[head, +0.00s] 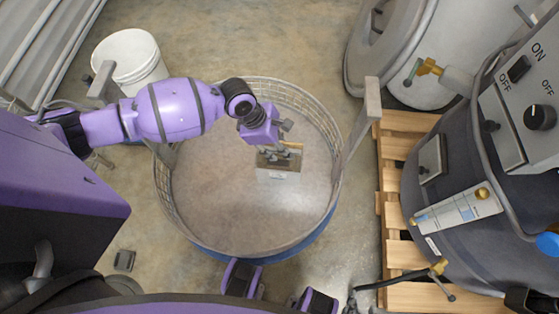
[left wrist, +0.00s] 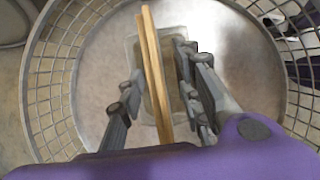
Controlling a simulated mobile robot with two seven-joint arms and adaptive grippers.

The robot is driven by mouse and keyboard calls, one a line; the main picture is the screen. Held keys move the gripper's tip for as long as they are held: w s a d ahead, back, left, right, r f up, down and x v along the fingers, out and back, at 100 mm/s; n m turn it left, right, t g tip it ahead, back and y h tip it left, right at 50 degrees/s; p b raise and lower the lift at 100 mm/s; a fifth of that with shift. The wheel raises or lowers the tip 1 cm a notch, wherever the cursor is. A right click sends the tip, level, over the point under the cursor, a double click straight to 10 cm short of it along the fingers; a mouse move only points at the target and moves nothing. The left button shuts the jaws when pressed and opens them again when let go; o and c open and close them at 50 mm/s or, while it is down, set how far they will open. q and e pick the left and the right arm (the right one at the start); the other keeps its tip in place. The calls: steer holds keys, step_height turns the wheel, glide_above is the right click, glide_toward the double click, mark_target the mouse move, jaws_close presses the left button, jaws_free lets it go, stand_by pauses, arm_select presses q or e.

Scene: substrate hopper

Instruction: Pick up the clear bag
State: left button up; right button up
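The clear bag (head: 279,172) lies inside the round wire-sided hopper (head: 170,205), on its pale floor. It looks see-through, with tan edges and a small white label. In the left wrist view the bag (left wrist: 132,50) shows as a pale, see-through rectangle under a light wooden strip (left wrist: 155,75). My left gripper (head: 270,150) reaches down to the bag's far edge. In the left wrist view its fingers (left wrist: 158,88) stand apart on both sides of the strip, with visible gaps. The fingers hide part of the bag. I cannot make out my right gripper clearly.
A white bucket (head: 130,58) stands behind my arm at the upper left. A wooden pallet (head: 392,150) and a grey machine with dials (head: 470,170) stand at the right. A grey upright post (head: 357,125) rises at the hopper's right rim. The hopper's front floor is clear.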

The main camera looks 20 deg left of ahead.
arm_select(q)
steer(key=shift+f, duration=0.15)
stand_by(0.4)
steer(key=shift+c, duration=0.5)
jaws_close()
steer(key=shift+d, duration=0.1)
